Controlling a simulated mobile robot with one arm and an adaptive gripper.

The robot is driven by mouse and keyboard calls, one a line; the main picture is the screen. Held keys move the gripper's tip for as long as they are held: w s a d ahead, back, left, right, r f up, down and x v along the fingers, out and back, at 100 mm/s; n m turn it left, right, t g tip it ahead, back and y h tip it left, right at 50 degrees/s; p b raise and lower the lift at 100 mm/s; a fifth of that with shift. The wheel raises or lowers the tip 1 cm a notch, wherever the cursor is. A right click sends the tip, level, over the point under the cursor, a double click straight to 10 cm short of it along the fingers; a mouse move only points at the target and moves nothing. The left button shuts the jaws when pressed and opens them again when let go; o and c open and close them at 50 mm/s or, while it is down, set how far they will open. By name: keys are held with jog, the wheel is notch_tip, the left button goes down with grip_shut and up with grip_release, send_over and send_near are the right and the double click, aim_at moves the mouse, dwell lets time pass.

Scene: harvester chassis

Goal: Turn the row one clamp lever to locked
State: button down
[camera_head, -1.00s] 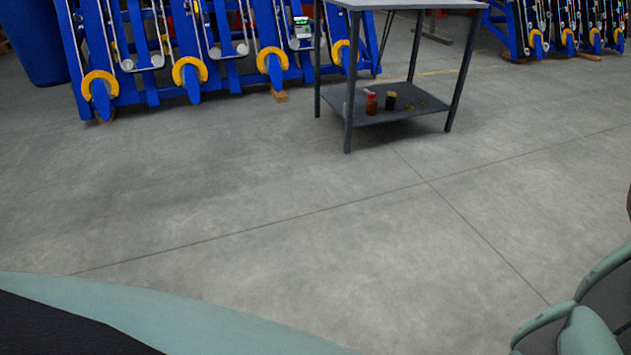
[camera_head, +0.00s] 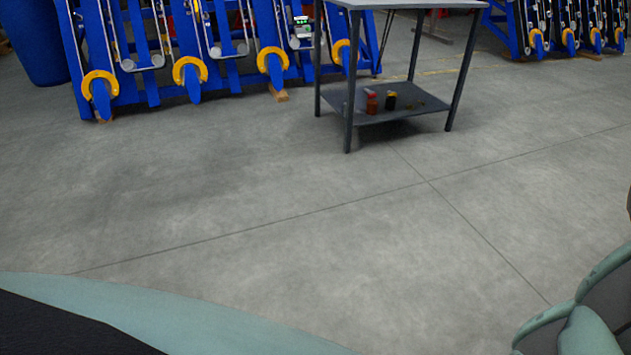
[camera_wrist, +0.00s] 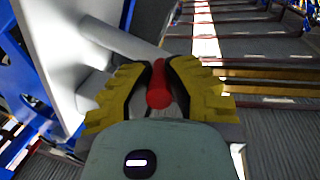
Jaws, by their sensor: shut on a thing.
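In the wrist view my gripper (camera_wrist: 159,88) has two yellow ridged fingers with black inner pads. They are closed around a red rounded handle (camera_wrist: 158,92), which I take to be the clamp lever. The handle's lower end sticks out towards the camera between the fingers. A pale grey rod or bar (camera_wrist: 128,40) runs behind the fingertips from a light grey plate (camera_wrist: 62,50). How the handle joins it is hidden by the fingers. I cannot tell from this view whether the lever is locked. The head view shows neither the lever nor my gripper.
The grey plate and blue frame (camera_wrist: 30,45) stand close at the left of my gripper. Slatted floor and yellow bars (camera_wrist: 275,80) lie at the right. In the head view, blue racks (camera_head: 215,75) and a dark table (camera_head: 400,3) stand beyond open grey floor (camera_head: 280,220).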

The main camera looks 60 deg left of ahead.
jog(key=shift+f, duration=0.2)
jog(key=shift+w+a+f+m+t+h+b, duration=0.15)
jog(key=shift+f+m+h+b, duration=0.1)
jog(key=shift+m+h, duration=0.3)
jog(key=shift+w+f+m+t+h+b, duration=0.1)
jog(key=shift+f+m+t+h+b, duration=0.2)
jog(key=shift+h, duration=0.45)
jog(key=shift+w+a+f+m+g+h+b, duration=0.1)
jog(key=shift+w+f+m+g+h+b, duration=0.3)
jog(key=shift+m+h, duration=1)
jog(key=shift+w+a+f+m+g+h+b, duration=0.15)
jog(key=shift+w+m+g+h+b, duration=0.25)
jog(key=shift+m+h+b, duration=0.95)
jog(key=shift+w+a+f+m+g+h+p, duration=0.2)
jog(key=shift+m+g+h, duration=0.55)
jog(key=shift+h, duration=1.3)
jog(key=shift+d+m, duration=0.1)
jog(key=shift+m, duration=0.25)
jog(key=c, duration=0.9)
grip_release()
jog(key=shift+w+r, duration=0.1)
jog(key=shift+r, duration=0.05)
